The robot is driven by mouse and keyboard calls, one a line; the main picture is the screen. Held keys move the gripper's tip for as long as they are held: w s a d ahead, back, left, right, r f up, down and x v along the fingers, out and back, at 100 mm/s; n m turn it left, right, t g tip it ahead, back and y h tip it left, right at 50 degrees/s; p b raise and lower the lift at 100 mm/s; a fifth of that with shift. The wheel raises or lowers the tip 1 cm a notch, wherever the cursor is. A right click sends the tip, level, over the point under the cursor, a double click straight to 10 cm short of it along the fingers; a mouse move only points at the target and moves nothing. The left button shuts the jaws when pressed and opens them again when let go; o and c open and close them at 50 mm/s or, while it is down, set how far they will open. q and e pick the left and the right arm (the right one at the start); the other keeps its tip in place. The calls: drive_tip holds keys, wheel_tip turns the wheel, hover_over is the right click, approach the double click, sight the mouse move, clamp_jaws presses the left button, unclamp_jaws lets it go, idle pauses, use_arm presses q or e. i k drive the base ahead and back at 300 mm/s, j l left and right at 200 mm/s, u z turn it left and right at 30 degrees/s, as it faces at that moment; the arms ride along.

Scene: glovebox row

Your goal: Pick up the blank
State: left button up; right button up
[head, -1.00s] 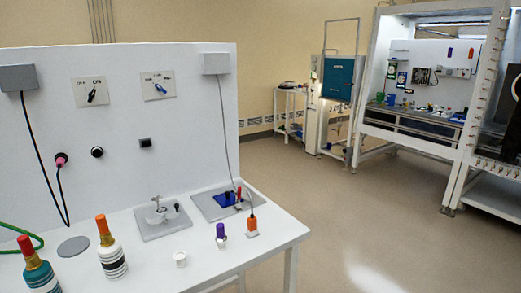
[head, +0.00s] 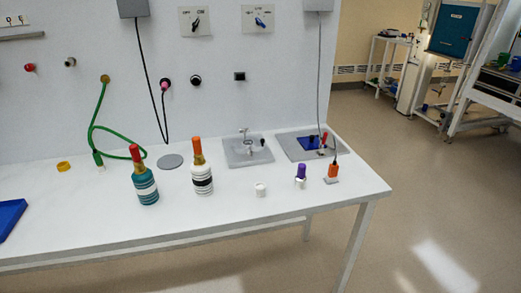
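I cannot tell for certain which object is the blank. A small white cylindrical piece (head: 261,190) stands upright on the white table (head: 225,215) near its front edge. To its right stands a purple-topped piece with a white base (head: 300,176), and then an orange block (head: 332,172) with a dark cord rising from it. Neither of my grippers is in view, and nothing on the table is being held.
A teal-and-white bottle (head: 145,180) and a black-and-white bottle (head: 202,172) stand left of the white piece. Behind are a grey plate with a fixture (head: 238,157) and a grey plate with a blue pad (head: 292,150). A blue tray (head: 8,217) is at far left. Floor is open at right.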

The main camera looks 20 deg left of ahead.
sight(301, 177)
drive_tip(key=i+j, duration=0.1)
drive_tip(key=j, duration=0.3)
drive_tip(key=i+j, duration=0.15)
drive_tip(key=j, duration=0.2)
drive_tip(key=i+j+u, duration=0.1)
drive_tip(key=j, duration=0.3)
drive_tip(key=i+j, duration=0.1)
drive_tip(key=j, duration=0.25)
